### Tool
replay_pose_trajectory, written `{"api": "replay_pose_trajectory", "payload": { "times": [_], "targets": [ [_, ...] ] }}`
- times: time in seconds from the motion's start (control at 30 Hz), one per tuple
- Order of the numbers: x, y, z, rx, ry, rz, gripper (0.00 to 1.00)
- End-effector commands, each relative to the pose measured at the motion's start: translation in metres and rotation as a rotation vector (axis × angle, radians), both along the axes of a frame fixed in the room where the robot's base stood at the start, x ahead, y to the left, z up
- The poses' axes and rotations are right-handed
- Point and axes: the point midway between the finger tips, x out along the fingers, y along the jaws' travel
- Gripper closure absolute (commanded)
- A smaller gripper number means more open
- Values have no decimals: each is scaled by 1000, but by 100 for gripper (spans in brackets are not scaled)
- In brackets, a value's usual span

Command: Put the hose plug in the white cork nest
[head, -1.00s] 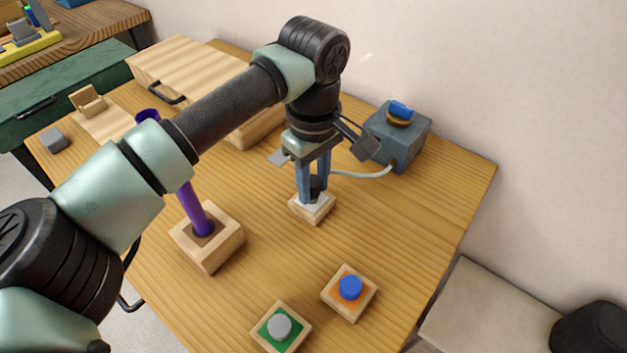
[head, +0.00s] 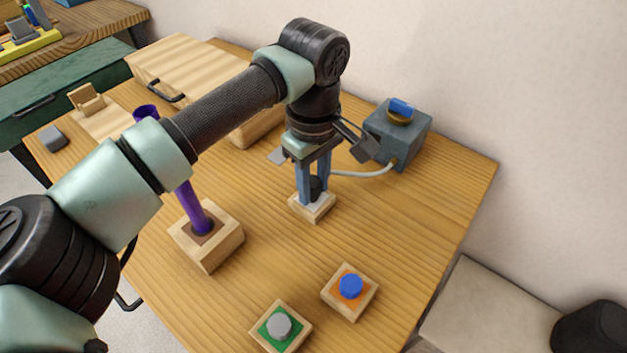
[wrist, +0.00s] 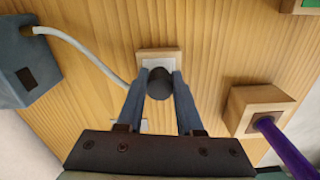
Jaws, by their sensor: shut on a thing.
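My gripper (head: 313,192) points straight down, its blue fingers shut on the hose plug (head: 315,186). The plug is a short black cylinder, upright between the fingertips; it also shows in the wrist view (wrist: 160,84). The white cork nest (head: 312,211) is a small wooden block with a white top, directly beneath the fingers. In the wrist view, the nest's white face (wrist: 153,58) is partly covered by the plug. The plug's lower end is hidden, so I cannot tell how deep it sits. A pale hose (head: 362,173) runs from the grey box (head: 408,150) toward the plug.
An orange nest with a blue cork (head: 351,286) and a green nest with a grey cork (head: 279,324) lie near the front. A purple tube (head: 192,205) leans in a wooden block (head: 219,254) at left. A wooden box (head: 195,70) stands behind. Table at right is clear.

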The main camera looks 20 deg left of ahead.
Motion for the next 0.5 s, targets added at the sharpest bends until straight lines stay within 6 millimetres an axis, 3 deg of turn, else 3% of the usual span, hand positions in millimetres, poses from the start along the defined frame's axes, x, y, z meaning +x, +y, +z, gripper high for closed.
{"api": "replay_pose_trajectory", "payload": {
  "times": [0.5],
  "targets": [
    [0,0,-9,1,-1,0,100]
  ]
}}
